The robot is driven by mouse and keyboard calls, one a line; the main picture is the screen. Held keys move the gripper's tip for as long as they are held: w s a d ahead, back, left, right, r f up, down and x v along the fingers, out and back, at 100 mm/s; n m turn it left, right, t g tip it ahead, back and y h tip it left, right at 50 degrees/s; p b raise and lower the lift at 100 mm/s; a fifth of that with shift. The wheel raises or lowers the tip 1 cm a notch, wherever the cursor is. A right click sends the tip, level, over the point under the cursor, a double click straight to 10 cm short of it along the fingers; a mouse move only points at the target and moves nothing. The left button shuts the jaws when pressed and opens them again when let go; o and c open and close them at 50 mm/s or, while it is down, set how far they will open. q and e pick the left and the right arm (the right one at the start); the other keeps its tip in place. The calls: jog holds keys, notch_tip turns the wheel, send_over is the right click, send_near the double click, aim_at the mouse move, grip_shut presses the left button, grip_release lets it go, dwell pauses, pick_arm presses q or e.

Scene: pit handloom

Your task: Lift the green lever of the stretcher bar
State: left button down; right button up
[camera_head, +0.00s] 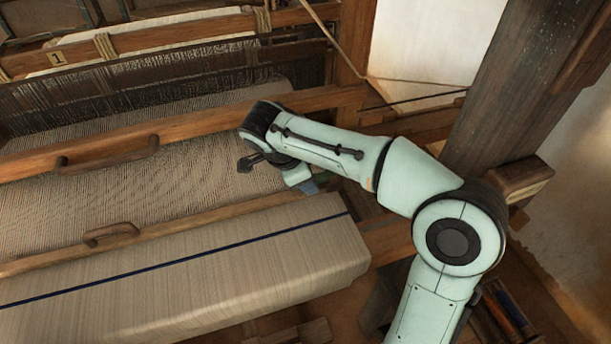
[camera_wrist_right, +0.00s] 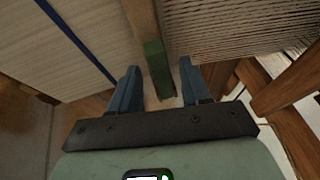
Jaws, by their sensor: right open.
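The stretcher bar (camera_head: 190,217) is a long wooden bar lying across the cloth, with a small handle on it. Its green lever (camera_wrist_right: 158,68) shows in the right wrist view at the bar's end. In the head view the lever is mostly hidden by my right arm. My right gripper (camera_wrist_right: 158,72) is open, one blue finger on each side of the green lever, with gaps visible on both sides. In the head view a blue fingertip of my right gripper (camera_head: 309,187) shows near the bar's right end. My left gripper is not in view.
The rolled cloth with a dark blue stripe (camera_head: 180,270) lies in front of the bar. A wooden beam with a handle (camera_head: 108,156) crosses behind it, before the dark reed (camera_head: 130,80). A thick wooden post (camera_head: 520,85) stands at the right.

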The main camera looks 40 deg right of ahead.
grip_shut()
